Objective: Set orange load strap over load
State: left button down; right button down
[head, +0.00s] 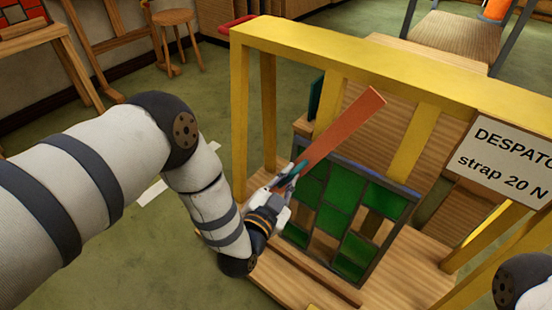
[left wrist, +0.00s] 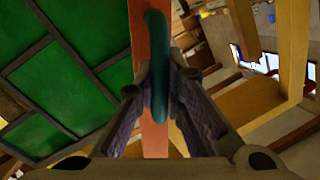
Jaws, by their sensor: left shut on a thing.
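The orange load strap (head: 335,131) is a long flat band, slanting up to the right in the head view. My left gripper (head: 286,182) is shut near its lower end, on a teal part that also shows between the fingers in the left wrist view (left wrist: 156,60). The strap runs behind this teal part (left wrist: 152,144). The load seems to be the leaded panel with green panes (head: 338,217), leaning on a wooden base. The strap's upper part is in front of the yellow frame; I cannot tell whether it touches the panel. My right gripper is out of view.
A yellow frame (head: 345,51) stands over the panel, with a sign (head: 508,160) reading "DESPATC… strap 20 N" at right. The wooden base (head: 300,273) extends in front of the panel. A stool (head: 174,18) stands at back left. Green floor lies open at left.

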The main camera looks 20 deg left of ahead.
pick_arm(q)
jog(key=s+d+f+n, duration=0.1)
jog(key=s+d+n, duration=0.1)
jog(key=d, duration=0.3)
jog(key=s+d+f+n+g, duration=0.1)
jog(key=s+d+n, duration=0.1)
jog(key=d, duration=0.4)
jog(key=shift+s+f+n+p, duration=0.3)
jog(key=shift+s+f+n, duration=0.05)
jog(key=shift+n, duration=0.45)
jog(key=c, duration=1.7)
grip_release()
jog(key=shift+d, duration=0.1)
jog(key=shift+o, duration=0.2)
jog(key=v, duration=1.2)
